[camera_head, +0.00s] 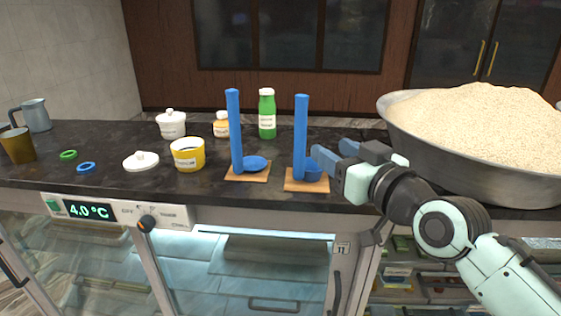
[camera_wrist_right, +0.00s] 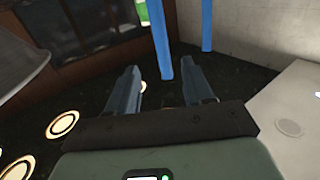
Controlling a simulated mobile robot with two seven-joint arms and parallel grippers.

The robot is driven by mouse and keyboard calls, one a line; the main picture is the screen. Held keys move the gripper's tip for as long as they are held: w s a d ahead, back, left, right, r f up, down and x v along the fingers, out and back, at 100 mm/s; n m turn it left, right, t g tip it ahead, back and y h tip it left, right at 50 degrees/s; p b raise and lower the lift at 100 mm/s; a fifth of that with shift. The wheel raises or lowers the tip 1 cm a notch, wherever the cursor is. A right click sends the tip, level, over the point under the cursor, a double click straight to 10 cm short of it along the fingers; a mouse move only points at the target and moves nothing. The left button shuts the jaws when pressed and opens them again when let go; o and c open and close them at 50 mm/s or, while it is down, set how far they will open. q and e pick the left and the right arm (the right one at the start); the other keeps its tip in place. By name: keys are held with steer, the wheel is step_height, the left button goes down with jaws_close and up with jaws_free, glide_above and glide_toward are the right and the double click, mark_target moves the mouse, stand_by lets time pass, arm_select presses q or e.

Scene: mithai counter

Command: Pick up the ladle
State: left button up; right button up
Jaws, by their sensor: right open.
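Two blue ladles stand upright on small wooden boards on the dark counter, each with a tall handle and a round bowl at its foot. The right ladle (camera_head: 301,135) stands just left of my right gripper (camera_head: 333,152); the left ladle (camera_head: 235,130) is farther off. My right gripper is open and empty, its blue fingers pointing toward the right ladle. In the right wrist view, the near blue handle (camera_wrist_right: 160,40) rises ahead, between the lines of the open fingers (camera_wrist_right: 160,88). The other handle (camera_wrist_right: 207,25) is behind it. My left gripper is out of view.
A large metal bowl (camera_head: 395,115) heaped with pale grains stands at the right, close to my right arm. A green bottle (camera_head: 267,115), a yellow tub (camera_head: 188,156), a white lidded pot (camera_head: 171,125) and a white lid (camera_head: 141,161) stand left and behind.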

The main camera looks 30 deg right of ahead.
mark_target(304, 127)
steer(key=w, duration=0.2)
steer(key=w+p, duration=0.1)
steer(key=w, duration=0.1)
steer(key=w+r+p, duration=0.1)
steer(key=w, duration=0.1)
steer(key=shift+w, duration=0.35)
steer(key=w+p, duration=0.2)
steer(key=w, duration=0.3)
steer(key=shift+w+a+f, duration=0.1)
steer(key=shift+w+a, duration=0.05)
steer(key=shift+w, duration=0.05)
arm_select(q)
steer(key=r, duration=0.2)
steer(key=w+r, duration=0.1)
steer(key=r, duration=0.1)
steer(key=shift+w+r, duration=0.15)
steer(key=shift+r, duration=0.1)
arm_select(e)
steer(key=shift+s, duration=0.1)
steer(key=shift+c, duration=1.2)
jaws_close()
